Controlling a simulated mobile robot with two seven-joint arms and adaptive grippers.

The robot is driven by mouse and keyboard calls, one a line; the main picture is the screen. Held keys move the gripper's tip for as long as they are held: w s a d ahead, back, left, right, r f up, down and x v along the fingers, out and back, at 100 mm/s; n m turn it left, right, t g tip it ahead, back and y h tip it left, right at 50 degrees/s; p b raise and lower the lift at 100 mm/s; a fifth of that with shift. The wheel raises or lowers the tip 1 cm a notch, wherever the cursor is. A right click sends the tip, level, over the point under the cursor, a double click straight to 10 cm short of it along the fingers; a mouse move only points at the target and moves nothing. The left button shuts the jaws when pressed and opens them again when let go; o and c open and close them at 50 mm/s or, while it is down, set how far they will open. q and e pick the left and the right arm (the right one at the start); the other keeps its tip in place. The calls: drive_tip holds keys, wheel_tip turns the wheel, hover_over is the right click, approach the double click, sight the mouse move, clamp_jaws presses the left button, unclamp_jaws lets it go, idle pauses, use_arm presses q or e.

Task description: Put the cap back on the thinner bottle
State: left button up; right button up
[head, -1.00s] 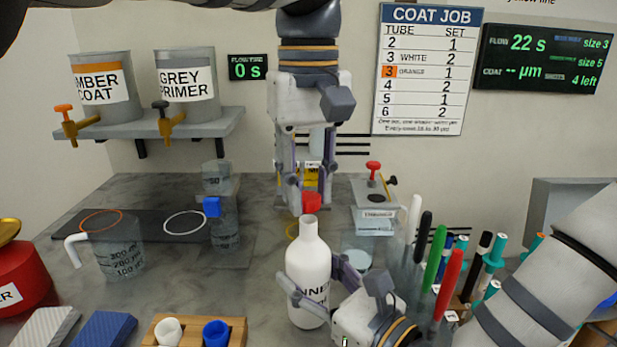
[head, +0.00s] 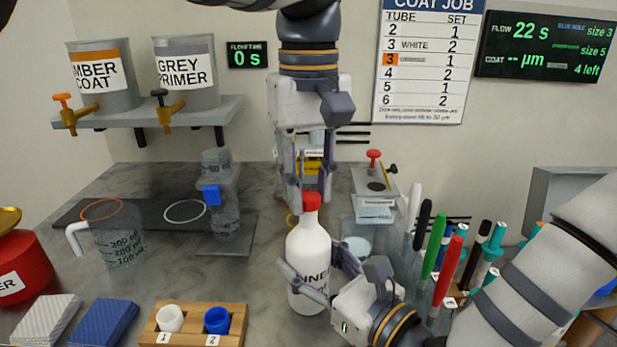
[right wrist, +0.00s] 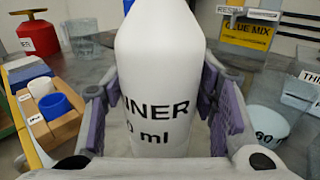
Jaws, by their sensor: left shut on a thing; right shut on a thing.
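The thinner bottle (head: 307,256) is white with a black label text and stands upright in the middle of the head view. My right gripper (head: 304,283) is shut around its lower body; the right wrist view shows the bottle (right wrist: 160,75) between both fingers. The red cap (head: 311,201) is at the top of the bottle neck, with no clear gap between them. Whether it is threaded on cannot be told. My left gripper (head: 309,197) points down from above and is shut on the cap. The bottle's mouth is hidden under the cap.
A wooden holder (head: 187,340) with white and blue cups is at the front left. A clear jug (head: 120,245) and a measuring stand (head: 226,225) are left. Several coloured rods (head: 440,255) stand close on the right.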

use_arm(q)
drive_tip(key=shift+f, duration=0.55)
idle(0.4)
